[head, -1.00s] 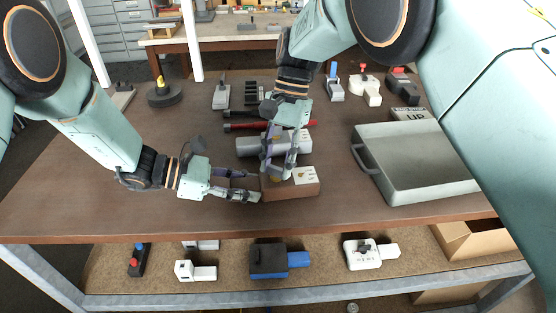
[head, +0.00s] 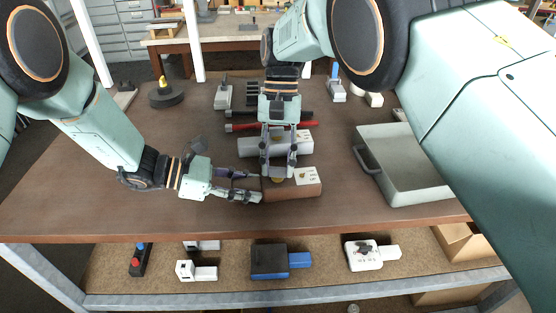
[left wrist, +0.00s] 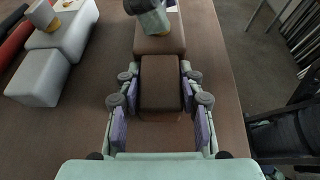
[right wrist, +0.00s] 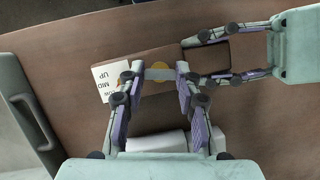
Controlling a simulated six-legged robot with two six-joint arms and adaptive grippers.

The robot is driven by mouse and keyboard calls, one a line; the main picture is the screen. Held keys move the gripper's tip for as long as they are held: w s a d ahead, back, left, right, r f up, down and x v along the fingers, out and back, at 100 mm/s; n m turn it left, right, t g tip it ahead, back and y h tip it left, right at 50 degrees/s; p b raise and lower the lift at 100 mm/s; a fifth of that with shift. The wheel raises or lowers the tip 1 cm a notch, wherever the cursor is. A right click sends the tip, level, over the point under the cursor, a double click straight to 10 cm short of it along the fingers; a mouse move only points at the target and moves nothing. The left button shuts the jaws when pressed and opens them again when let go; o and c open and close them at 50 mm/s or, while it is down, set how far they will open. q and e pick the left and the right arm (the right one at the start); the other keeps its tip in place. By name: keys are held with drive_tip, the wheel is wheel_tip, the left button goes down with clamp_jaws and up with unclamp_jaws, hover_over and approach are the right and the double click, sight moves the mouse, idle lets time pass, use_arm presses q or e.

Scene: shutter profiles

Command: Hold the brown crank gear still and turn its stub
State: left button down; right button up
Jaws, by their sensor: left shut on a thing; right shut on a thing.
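The brown crank gear (head: 305,191) lies near the front middle of the table, with a white label on its top. My left gripper (head: 260,188) is shut on its narrow left end; the left wrist view shows that brown end (left wrist: 160,82) between the pads. My right gripper (head: 278,174) points down over the gear from behind and is shut on its stub. In the right wrist view a light bar of the stub (right wrist: 158,73) sits between the fingertips above a brass disc; the fingers partly hide it. The label (right wrist: 115,78) there reads UP and MID.
A grey gear (head: 250,147) lies just behind the brown one, with red and black bars behind it. A grey tray (head: 420,192) with a handle stands at the right. The table's front edge is close to the gear. Several other units lie on the shelf below.

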drive_tip(key=o, duration=1.2)
drive_tip(key=shift+c, duration=0.2)
drive_tip(key=v, duration=0.7)
drive_tip(key=shift+r, duration=0.2)
drive_tip(key=shift+w, duration=0.1)
